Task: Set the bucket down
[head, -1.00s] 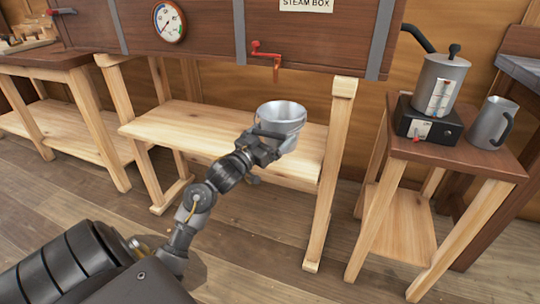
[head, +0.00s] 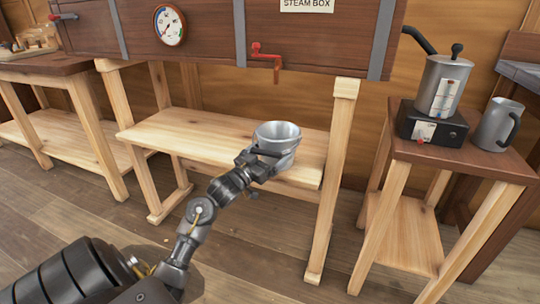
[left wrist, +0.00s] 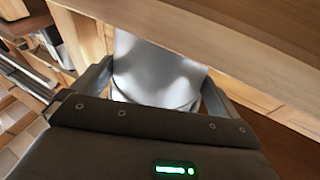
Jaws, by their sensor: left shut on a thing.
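The bucket (head: 280,134) is a small silvery metal pail, upright with its open mouth facing up. My left gripper (head: 264,162) is shut on the bucket from its near left side. In the left wrist view the bucket (left wrist: 155,75) fills the space between the two fingers. The bucket is over the right part of the light wooden shelf (head: 190,132) under the steam box (head: 210,30). I cannot tell whether the bucket's base touches the shelf, since the gripper partly hides it. My right gripper is not in view.
A red-handled tap (head: 268,58) hangs from the steam box above the bucket. The stand's front right leg (head: 333,180) is close to the right. A side table (head: 470,158) holds a kettle (head: 440,88) on a burner and a jug (head: 496,124). The shelf's left part is clear.

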